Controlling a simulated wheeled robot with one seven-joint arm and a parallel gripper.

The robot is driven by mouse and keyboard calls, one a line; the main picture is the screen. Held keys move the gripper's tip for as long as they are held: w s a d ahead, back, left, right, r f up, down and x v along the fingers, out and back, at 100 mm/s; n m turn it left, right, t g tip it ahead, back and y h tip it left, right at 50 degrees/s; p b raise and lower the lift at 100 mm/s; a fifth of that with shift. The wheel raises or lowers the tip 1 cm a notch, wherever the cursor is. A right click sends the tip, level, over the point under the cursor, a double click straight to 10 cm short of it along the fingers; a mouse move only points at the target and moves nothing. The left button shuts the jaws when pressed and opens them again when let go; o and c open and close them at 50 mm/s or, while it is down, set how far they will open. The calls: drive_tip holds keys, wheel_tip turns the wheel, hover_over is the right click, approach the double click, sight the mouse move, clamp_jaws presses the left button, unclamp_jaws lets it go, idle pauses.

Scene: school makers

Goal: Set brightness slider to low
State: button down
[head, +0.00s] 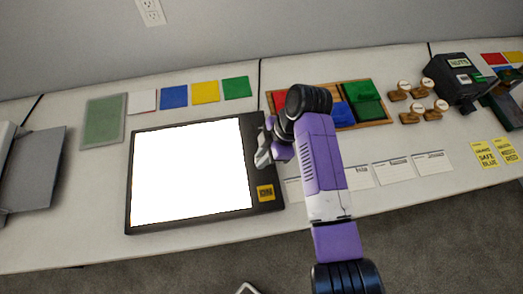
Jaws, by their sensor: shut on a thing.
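A light box (131,205) with a black frame and a bright white glowing panel (195,170) lies on the table, left of the middle. Its right border holds a small yellow label (265,192) near the lower corner. My gripper (262,155) is at the upper part of this right border, where the brightness slider seems to be. The jaws are small in the picture and look closed there. The slider knob itself is hidden by the gripper, so I cannot read its position. My purple arm reaches in from the lower right.
Coloured squares (174,97) and a green mat (103,121) lie behind the light box. A wooden tray (376,122) with coloured pieces is behind my arm. White cards (393,171), wooden stamps (417,107) and a black box (460,80) are at right. A grey device (35,165) stands at far left.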

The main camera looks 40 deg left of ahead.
drive_tip(key=shift+s+d, duration=0.15)
drive_tip(key=c, duration=1.4)
unclamp_jaws()
drive_tip(key=shift+d, duration=0.1)
drive_tip(key=shift+o, duration=0.2)
drive_tip(key=b+v, duration=0.1)
drive_tip(key=v, duration=0.7)
drive_tip(key=shift+f, duration=0.1)
